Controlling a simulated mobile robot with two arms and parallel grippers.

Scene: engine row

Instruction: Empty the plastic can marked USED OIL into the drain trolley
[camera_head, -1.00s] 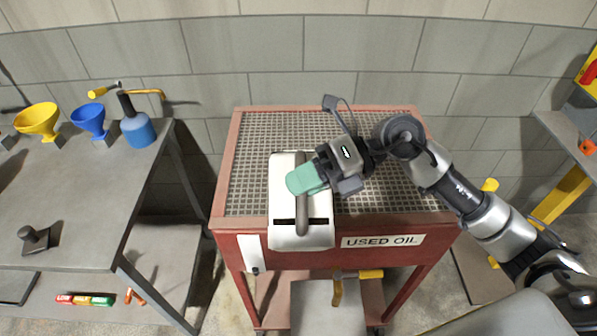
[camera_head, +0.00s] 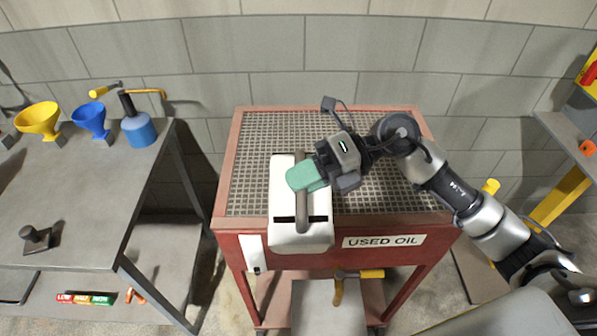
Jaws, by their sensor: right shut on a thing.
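The white plastic can (camera_head: 284,205) with a grey handle (camera_head: 301,205) is at the front left of the drain trolley. Its near end overlaps the trolley's front edge; I cannot tell whether it touches the grate. No marking shows on the can's visible faces. My right gripper (camera_head: 306,177) has green finger pads and is shut on the can's handle, reaching in from the right. The drain trolley (camera_head: 390,204) is red with a grid top, and a "USED OIL" label is on its front. The can's opening and any oil are not visible. My left gripper is not in view.
A grey bench (camera_head: 70,210) on the left holds a yellow funnel (camera_head: 38,120), a blue funnel (camera_head: 92,120) and a blue oiler (camera_head: 138,131). A block wall (camera_head: 300,50) stands behind the trolley. The grid is clear behind the can.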

